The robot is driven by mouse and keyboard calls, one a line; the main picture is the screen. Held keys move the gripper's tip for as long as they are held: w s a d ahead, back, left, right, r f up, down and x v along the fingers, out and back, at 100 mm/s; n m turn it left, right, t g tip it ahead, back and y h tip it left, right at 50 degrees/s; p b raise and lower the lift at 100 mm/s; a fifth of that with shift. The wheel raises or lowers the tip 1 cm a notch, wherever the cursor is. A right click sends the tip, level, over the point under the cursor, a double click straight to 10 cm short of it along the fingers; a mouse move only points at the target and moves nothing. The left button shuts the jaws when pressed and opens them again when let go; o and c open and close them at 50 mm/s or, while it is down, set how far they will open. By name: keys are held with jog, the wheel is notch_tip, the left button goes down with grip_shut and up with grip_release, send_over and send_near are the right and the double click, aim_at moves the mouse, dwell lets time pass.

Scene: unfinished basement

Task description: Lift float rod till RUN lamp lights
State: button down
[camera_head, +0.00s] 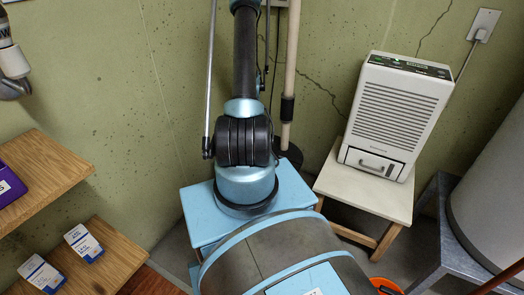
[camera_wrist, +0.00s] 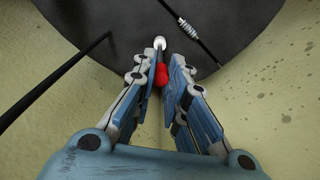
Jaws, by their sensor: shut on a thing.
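In the wrist view, my gripper (camera_wrist: 165,80) is shut, its two blue-and-grey fingers close together around a thin upright piece with a red part (camera_wrist: 162,76) and a pale rounded tip (camera_wrist: 159,43); I take this to be the float rod. The fingers hide most of it. Behind it is a dark round cover (camera_wrist: 120,25). In the head view, my arm hides the gripper and the rod; only an edge of a dark base (camera_head: 291,155) shows beside the arm. I see no lamp marked RUN in either view.
A beige pipe (camera_head: 291,60) rises beside my arm. A white dehumidifier (camera_head: 397,108) with a green light stands on a small stool (camera_head: 350,190) to the right. A grey tank (camera_head: 495,190) is at the far right. Wooden shelves (camera_head: 35,165) are at left. A black cord (camera_wrist: 60,80) crosses the wrist view.

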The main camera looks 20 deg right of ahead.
jog(key=shift+r, duration=2)
dwell(0.9)
jog(key=c, duration=1.5)
grip_release()
jog(key=shift+c, duration=0.2)
jog(key=shift+r, duration=0.15)
notch_tip(320, 180, up, 12)
